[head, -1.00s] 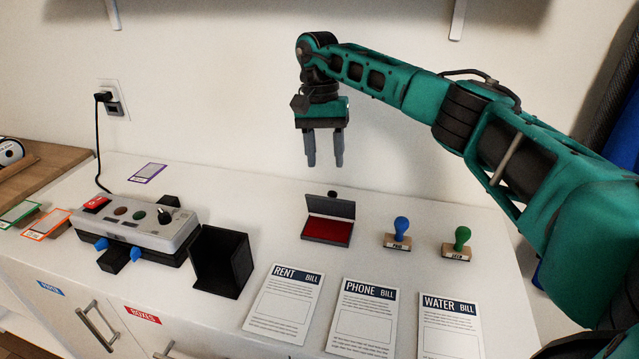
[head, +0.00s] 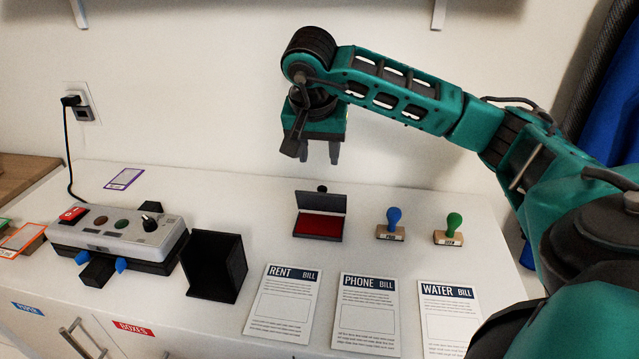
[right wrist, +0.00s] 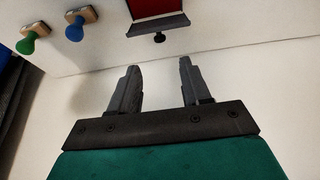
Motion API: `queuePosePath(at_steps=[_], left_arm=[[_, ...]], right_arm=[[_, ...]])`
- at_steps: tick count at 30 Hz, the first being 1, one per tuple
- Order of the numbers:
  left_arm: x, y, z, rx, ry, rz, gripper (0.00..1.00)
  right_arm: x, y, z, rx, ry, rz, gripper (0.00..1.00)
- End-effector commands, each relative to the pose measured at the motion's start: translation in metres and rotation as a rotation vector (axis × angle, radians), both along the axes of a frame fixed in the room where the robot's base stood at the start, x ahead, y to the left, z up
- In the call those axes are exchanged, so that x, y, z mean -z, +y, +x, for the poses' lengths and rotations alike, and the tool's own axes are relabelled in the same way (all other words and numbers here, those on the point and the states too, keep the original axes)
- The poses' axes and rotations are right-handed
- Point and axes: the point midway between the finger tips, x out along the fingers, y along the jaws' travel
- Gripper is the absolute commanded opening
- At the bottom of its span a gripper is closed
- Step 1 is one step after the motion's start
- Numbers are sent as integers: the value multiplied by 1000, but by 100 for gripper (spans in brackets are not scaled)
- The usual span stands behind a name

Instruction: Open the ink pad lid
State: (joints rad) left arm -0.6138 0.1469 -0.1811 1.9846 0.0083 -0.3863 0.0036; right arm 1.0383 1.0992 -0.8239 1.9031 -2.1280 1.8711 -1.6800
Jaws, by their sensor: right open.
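The ink pad (head: 319,226) sits on the white counter with its dark lid (head: 321,202) standing raised at the back and its red pad showing. A small dark knob (head: 322,188) shows at the lid's far edge. In the right wrist view the lid's edge (right wrist: 160,27) and its knob (right wrist: 159,38) are at the top, with some red pad (right wrist: 150,8) beyond. My right gripper (head: 318,160) is open and empty, above and behind the ink pad, apart from it. Its two fingers (right wrist: 158,82) are spread in the wrist view. My left gripper is not in view.
A blue-handled stamp (head: 392,226) and a green-handled stamp (head: 450,231) stand right of the pad. Bill sheets (head: 282,306) lie in front. A black open box (head: 214,267) and a grey button device (head: 118,233) are at left. The wall (head: 200,110) is close behind.

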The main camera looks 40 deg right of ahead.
Motion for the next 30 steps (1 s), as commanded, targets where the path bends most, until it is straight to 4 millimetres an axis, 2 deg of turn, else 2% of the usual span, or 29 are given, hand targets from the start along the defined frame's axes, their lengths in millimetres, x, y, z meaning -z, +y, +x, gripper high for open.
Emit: queuePosePath(at_steps=[1, 6, 15, 21, 28, 30], left_arm=[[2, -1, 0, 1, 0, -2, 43], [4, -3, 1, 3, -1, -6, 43], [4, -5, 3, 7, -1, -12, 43], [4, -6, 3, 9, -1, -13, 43], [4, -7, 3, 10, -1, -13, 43], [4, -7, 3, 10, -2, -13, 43]], right_arm=[[12, -4, 1, 3, 6, -1, 47], [47, -14, 10, 2, 8, 0, 47], [90, -28, 23, 0, 4, 1, 47], [99, -32, 26, -2, 3, 0, 47], [100, -32, 26, -2, 2, -1, 47], [99, -32, 26, -2, 2, -1, 43]])
